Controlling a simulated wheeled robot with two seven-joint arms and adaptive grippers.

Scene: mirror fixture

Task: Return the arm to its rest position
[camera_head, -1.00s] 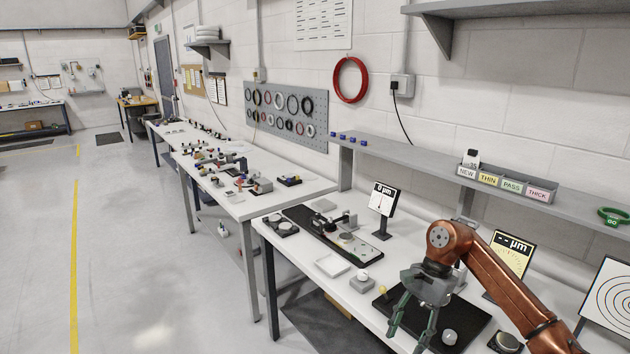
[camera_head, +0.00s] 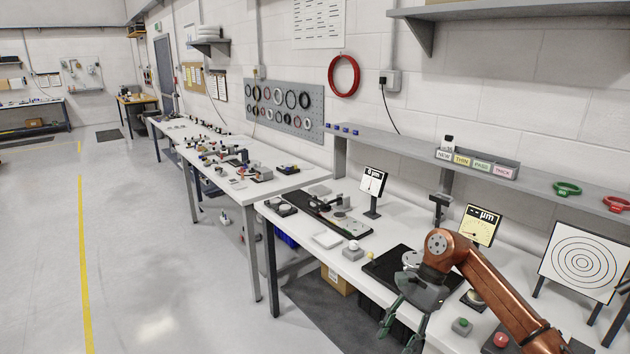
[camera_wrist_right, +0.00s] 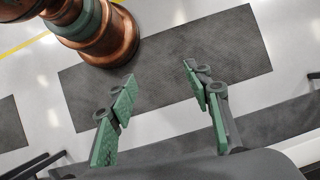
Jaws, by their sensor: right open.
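My right arm (camera_head: 502,292) is copper-coloured and comes in from the lower right of the head view. Its gripper (camera_head: 398,335) hangs with green-padded fingers pointing down, at the front edge of the near bench (camera_head: 340,276). The fingers are spread and nothing is between them. In the right wrist view the gripper (camera_wrist_right: 162,82) is open and empty above the floor, with a dark mat (camera_wrist_right: 165,72) below. My left gripper is not in view.
A black pad (camera_head: 385,268) lies on the bench behind the gripper. A gauge display (camera_head: 480,226), a green button box (camera_head: 462,326) and a target board (camera_head: 583,260) stand to its right. A shelf (camera_head: 410,152) runs above. The floor at left is clear.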

